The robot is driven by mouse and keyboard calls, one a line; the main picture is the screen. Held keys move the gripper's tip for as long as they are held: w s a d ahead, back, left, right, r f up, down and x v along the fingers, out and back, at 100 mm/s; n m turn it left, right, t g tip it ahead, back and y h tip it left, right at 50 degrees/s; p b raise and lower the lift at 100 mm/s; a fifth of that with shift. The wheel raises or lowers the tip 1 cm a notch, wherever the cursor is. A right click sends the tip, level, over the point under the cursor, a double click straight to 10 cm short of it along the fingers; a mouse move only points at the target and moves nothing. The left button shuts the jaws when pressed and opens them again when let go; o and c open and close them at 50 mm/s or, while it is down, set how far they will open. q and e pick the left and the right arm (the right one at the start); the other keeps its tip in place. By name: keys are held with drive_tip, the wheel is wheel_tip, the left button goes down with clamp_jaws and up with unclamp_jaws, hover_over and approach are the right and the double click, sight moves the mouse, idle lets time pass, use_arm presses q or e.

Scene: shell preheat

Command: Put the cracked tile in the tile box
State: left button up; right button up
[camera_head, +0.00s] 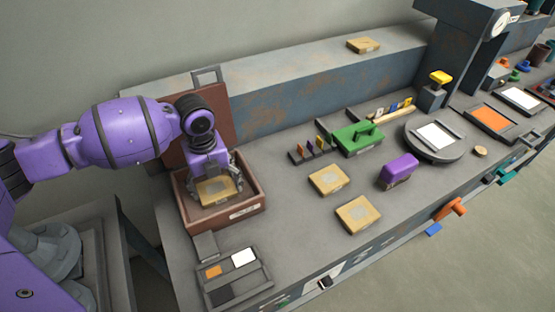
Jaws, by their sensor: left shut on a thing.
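My left gripper (214,184) points down into the brown tile box (241,211) at the left of the bench. It is shut on a tan tile (212,191) with a grey patch, which is inside or just above the box. I cannot tell whether the tile touches the box floor, and a crack is too small to make out. The box's lid stands open behind it, partly hidden by my left arm. Two similar tan tiles (327,180) and (357,214) lie on the bench to the right. My right gripper is not in view.
Another tan tile (363,45) lies on the back ledge. A green block (358,138), a purple block (398,170) and a round grey plate (455,144) stand right of the tiles. A sorting tray (233,277) lies in front of the box.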

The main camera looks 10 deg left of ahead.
sight(216, 189)
use_arm(q)
drive_tip(key=o, duration=1.4)
drive_tip(key=shift+f, duration=0.15)
drive_tip(key=shift+s, duration=0.1)
wheel_tip(216, 189, up, 12)
drive_tip(key=shift+r, duration=0.2)
